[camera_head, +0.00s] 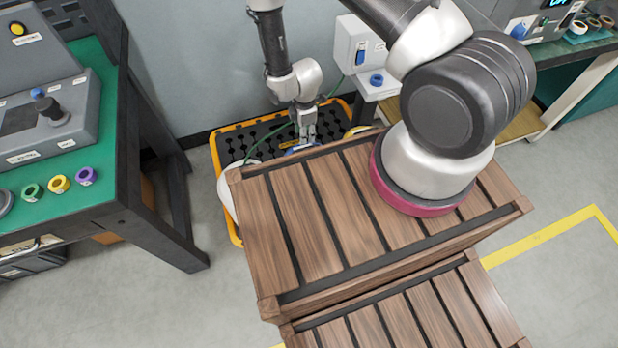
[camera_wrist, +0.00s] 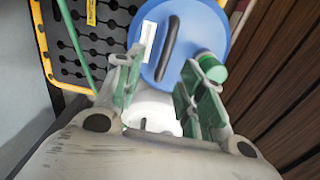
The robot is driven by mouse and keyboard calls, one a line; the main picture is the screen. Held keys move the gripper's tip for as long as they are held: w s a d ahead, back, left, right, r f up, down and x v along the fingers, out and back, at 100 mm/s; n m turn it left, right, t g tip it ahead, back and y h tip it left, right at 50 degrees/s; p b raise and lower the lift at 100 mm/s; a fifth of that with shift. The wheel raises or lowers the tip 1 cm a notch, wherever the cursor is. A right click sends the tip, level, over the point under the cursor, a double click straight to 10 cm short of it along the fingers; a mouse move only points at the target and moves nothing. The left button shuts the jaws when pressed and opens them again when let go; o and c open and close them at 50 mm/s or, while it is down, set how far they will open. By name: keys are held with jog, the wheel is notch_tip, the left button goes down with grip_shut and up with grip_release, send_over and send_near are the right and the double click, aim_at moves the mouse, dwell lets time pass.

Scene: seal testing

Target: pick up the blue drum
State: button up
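The blue drum (camera_wrist: 190,25) shows from above in the wrist view, with a dark handle, a white label and a green cap on its lid. In the head view only a blue sliver of it (camera_head: 300,149) shows behind the crate edge. My gripper (camera_wrist: 160,75) is open, its two green-padded fingers apart, with the drum's lid beyond the fingertips. No grip on the drum shows. In the head view my gripper (camera_head: 306,132) points down above the drum. A white rounded object (camera_wrist: 152,110) lies between the fingers in the wrist view; I cannot tell what it is.
The drum is by a black, yellow-edged perforated pallet (camera_head: 240,140). Wooden crates (camera_head: 330,225) stand close in front of it. A white container (camera_head: 227,192) is at the crate's left.

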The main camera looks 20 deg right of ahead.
jog(key=f, duration=0.9)
jog(key=shift+s, duration=0.4)
jog(key=shift+c, duration=0.5)
grip_shut()
